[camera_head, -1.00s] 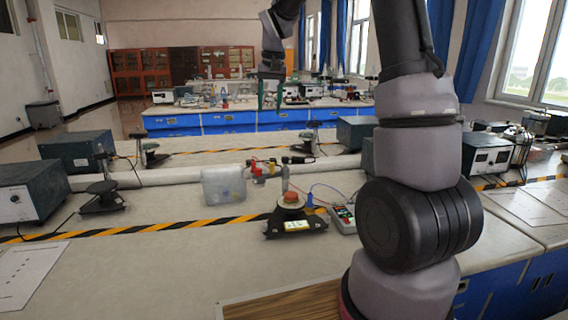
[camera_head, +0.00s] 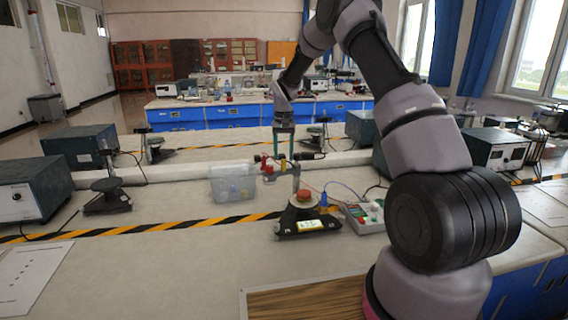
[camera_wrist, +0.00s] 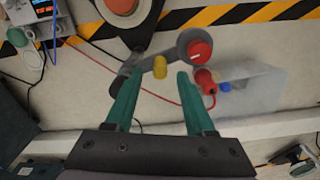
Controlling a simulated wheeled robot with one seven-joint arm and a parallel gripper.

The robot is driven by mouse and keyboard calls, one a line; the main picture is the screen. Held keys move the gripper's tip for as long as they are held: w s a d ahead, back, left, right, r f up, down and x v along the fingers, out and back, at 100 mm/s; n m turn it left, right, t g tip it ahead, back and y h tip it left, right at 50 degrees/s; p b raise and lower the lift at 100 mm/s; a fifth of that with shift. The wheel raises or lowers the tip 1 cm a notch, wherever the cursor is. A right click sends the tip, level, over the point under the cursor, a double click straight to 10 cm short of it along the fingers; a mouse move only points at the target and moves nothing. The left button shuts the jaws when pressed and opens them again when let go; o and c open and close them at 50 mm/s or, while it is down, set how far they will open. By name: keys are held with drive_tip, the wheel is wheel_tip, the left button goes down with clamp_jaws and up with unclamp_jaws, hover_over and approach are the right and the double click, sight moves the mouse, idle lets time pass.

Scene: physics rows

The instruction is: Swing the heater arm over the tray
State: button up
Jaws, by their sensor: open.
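The heater arm appears to be the dark grey bar with a red knob and a yellow piece (camera_wrist: 160,67) in the wrist view; its red end (camera_head: 268,168) shows in the head view. The bar reaches left from an upright post (camera_head: 295,178). The round tray (camera_head: 303,210) sits on a black stand with a reddish disc on top; part of it shows at the top of the wrist view (camera_wrist: 122,22). My gripper (camera_head: 284,152) is open and empty, pointing down above the bar. In the wrist view the yellow piece appears between the fingertips (camera_wrist: 161,72); contact cannot be told.
A clear plastic box (camera_head: 232,184) stands left of the bar. A meter box with wires (camera_head: 362,217) stands right of the tray. A raised pale ledge (camera_head: 185,172) runs behind. The bench front left is clear, with a paper sheet (camera_head: 28,275) at its edge.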

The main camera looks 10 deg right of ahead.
sight(283, 162)
drive_tip(key=shift+f, duration=1.85)
clamp_jaws()
